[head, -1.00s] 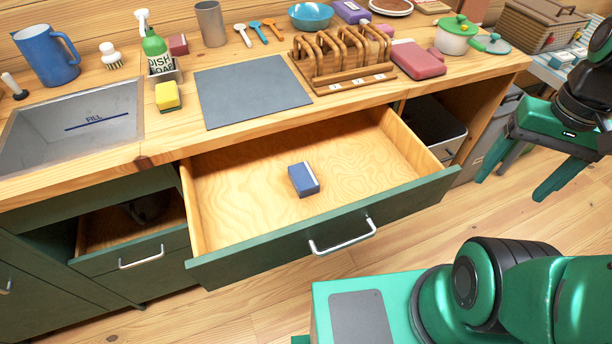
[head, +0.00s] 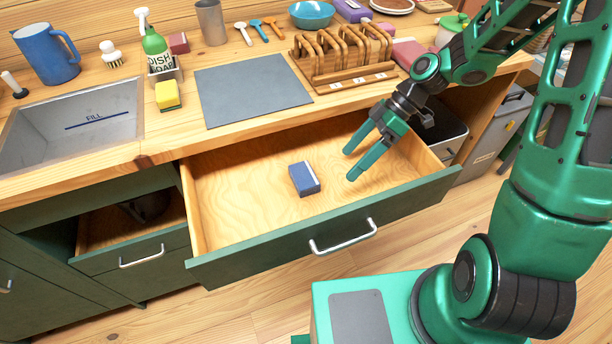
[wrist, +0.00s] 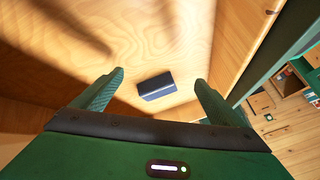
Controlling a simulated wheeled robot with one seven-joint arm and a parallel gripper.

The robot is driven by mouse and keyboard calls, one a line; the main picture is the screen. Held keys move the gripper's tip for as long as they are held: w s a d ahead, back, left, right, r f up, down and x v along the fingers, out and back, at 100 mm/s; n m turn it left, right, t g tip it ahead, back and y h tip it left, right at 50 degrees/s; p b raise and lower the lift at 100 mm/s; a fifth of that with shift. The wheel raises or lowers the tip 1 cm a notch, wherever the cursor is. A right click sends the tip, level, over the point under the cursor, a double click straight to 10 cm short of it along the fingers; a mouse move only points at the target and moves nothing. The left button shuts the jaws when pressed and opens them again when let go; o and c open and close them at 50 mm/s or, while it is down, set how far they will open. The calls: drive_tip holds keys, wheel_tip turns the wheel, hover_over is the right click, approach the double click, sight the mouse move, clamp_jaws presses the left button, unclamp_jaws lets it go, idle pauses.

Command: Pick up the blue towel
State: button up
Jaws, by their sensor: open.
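A small folded blue towel (head: 304,179) with a pale strip along one edge lies on the bottom of the open wooden drawer (head: 240,215). My gripper (head: 350,166) is open and empty over the right part of the drawer, to the right of the towel and apart from it. Its green fingers point left and down. In the wrist view, the towel (wrist: 156,86) lies beyond and between the two spread fingertips (wrist: 160,78), partly in shadow.
The drawer's green front with a metal handle (head: 343,237) faces the floor side. The counter above holds a toast rack (head: 340,60), a grey mat (head: 250,92), a yellow sponge (head: 167,95) and a sink (head: 75,125). The drawer holds nothing else visible.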

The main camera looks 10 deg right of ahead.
sight(311, 171)
drive_tip(key=a+n+y, duration=0.1)
drive_tip(key=a+f+n+y, duration=0.1)
drive_tip(key=w+a+f+n+g+y, duration=0.1)
drive_tip(key=shift+a+n, duration=0.3)
drive_tip(key=shift+n, duration=0.1)
drive_tip(key=shift+w+a+f+n+y, duration=0.1)
drive_tip(key=shift+w+a+n+y, duration=0.05)
drive_tip(key=shift+a+n+y, duration=0.45)
drive_tip(key=shift+w+a+f+n+y, duration=0.1)
drive_tip(key=shift+a+n+y, duration=0.4)
drive_tip(key=shift+n+y, duration=0.1)
drive_tip(key=shift+x, duration=3.6)
drive_tip(key=shift+s, duration=0.1)
drive_tip(key=c, duration=1.2)
